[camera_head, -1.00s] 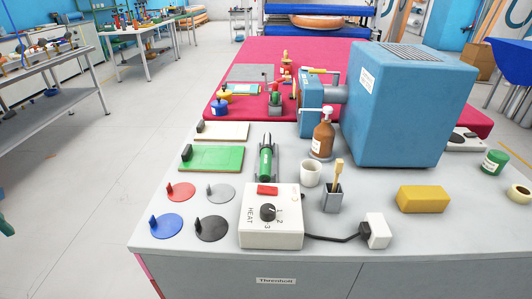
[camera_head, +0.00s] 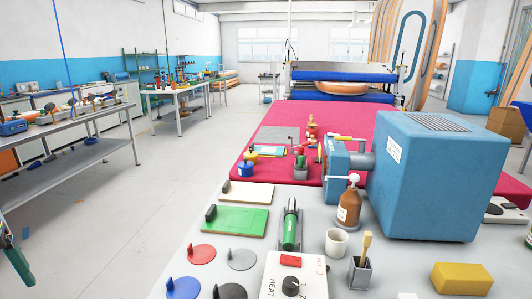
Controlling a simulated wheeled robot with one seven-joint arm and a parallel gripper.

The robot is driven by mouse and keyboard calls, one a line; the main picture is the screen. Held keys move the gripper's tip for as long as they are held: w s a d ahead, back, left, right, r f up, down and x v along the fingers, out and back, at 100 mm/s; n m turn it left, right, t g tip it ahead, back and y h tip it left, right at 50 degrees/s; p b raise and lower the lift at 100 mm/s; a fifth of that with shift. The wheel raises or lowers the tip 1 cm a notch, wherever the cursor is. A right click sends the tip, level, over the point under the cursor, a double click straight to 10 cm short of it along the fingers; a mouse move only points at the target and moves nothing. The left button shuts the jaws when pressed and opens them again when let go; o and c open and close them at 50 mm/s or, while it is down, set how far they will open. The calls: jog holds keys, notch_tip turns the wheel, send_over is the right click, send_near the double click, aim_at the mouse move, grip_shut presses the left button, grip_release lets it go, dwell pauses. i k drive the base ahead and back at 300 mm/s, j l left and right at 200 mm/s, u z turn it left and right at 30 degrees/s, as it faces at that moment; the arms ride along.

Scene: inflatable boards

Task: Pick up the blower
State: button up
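A green and dark cylindrical tool (camera_head: 290,228), which looks like the blower, rests upright or leaning in a grey holder on the grey worktop; I cannot tell its exact tilt. It stands behind a white box (camera_head: 292,272) with a dial marked HEAT and a red switch. The front of this box is cut off by the lower edge of the picture. My gripper is not in view.
Right of the tool stand a white cup (camera_head: 336,242), a brush holder (camera_head: 360,276), a brown pump bottle (camera_head: 349,206) and a large blue machine (camera_head: 425,185). Green (camera_head: 228,219) and cream (camera_head: 247,192) boards and round discs lie left. Open floor (camera_head: 130,215) is further left.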

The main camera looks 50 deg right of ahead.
aim_at(291, 217)
jog(key=i+j+z, duration=0.1)
jog(key=j+z, duration=0.15)
jog(key=z, duration=0.25)
jog(key=j+z, duration=0.25)
jog(key=z, duration=0.2)
